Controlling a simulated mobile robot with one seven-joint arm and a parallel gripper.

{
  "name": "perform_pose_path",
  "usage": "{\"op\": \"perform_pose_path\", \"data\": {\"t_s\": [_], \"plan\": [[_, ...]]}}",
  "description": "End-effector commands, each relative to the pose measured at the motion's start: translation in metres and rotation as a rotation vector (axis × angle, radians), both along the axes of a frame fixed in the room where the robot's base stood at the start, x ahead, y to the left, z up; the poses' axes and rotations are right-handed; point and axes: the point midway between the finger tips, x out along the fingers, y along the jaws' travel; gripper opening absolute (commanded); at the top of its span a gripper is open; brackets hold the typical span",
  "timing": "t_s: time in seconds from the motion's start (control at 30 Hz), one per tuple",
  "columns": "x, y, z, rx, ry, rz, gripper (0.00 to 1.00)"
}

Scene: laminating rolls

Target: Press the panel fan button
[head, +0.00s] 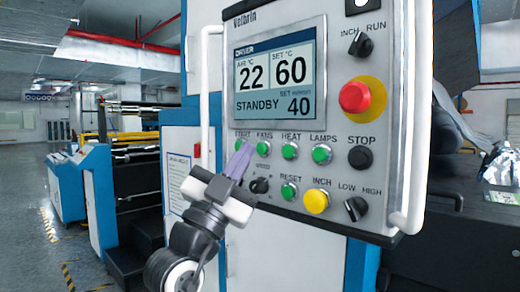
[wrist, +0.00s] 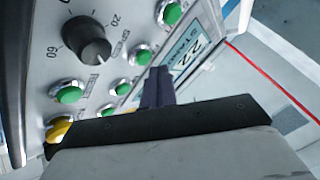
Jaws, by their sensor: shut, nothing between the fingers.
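The grey control panel (head: 335,60) stands upright, with a row of round green buttons under its screen. The fan button (head: 263,148), under a label that reads like FANS, is green and second from the left. The START button (head: 239,144) is to its left and the HEAT button (head: 290,151) to its right. My gripper (head: 245,148) has its purple fingers together, tips pointing up at the panel, appearing between START and the fan button. I cannot tell whether they touch the panel. In the wrist view the shut fingers (wrist: 159,72) point toward the green buttons and screen.
The screen (head: 278,75) reads STANDBY, 22, 60 and 40. A red mushroom button (head: 355,97), black STOP button (head: 360,157), yellow INCH button (head: 316,201) and black speed knob (wrist: 87,40) are nearby. White handles (head: 204,90) flank the panel.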

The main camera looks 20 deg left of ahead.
Motion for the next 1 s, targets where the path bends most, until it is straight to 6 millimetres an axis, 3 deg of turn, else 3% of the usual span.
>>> {"op": "perform_pose_path", "data": {"t_s": [1.0], "plan": [[0.0086,-0.0028,0.0,0.0,0.0,0.0,0.0]]}}
